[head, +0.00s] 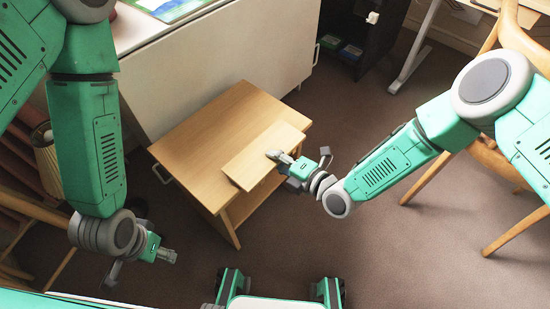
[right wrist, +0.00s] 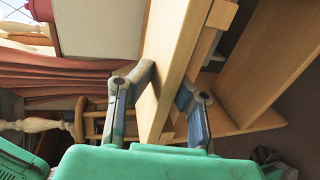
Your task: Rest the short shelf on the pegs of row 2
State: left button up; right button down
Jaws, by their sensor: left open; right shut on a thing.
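The short shelf (head: 258,158) is a flat light-wood board, seen over the front part of the low wooden bookcase's top (head: 207,125). My right gripper (head: 281,157) is shut on the board's near right edge. In the right wrist view the two fingers (right wrist: 167,82) press on either face of the board (right wrist: 176,45). The bookcase's open inside (right wrist: 275,70) shows at the right of that view. I cannot make out the pegs or row 2. My left gripper (head: 170,256) is open and empty, low at the left, apart from the bookcase.
A white cabinet (head: 225,70) stands behind the bookcase. A wooden chair (head: 480,155) is at the right and a lamp (head: 46,155) at the left.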

jog(key=shift+s+d+f, duration=0.2)
jog(key=shift+s+f, duration=0.05)
jog(key=shift+f, duration=0.2)
jog(key=shift+r, duration=0.1)
jog(key=shift+r+p, duration=0.35)
jog(key=shift+p, duration=0.2)
jog(key=shift+w+a+r+p, duration=0.1)
jog(key=shift+w+r+p, duration=0.05)
jog(key=shift+r+p, duration=1.2)
jog(key=shift+r, duration=0.15)
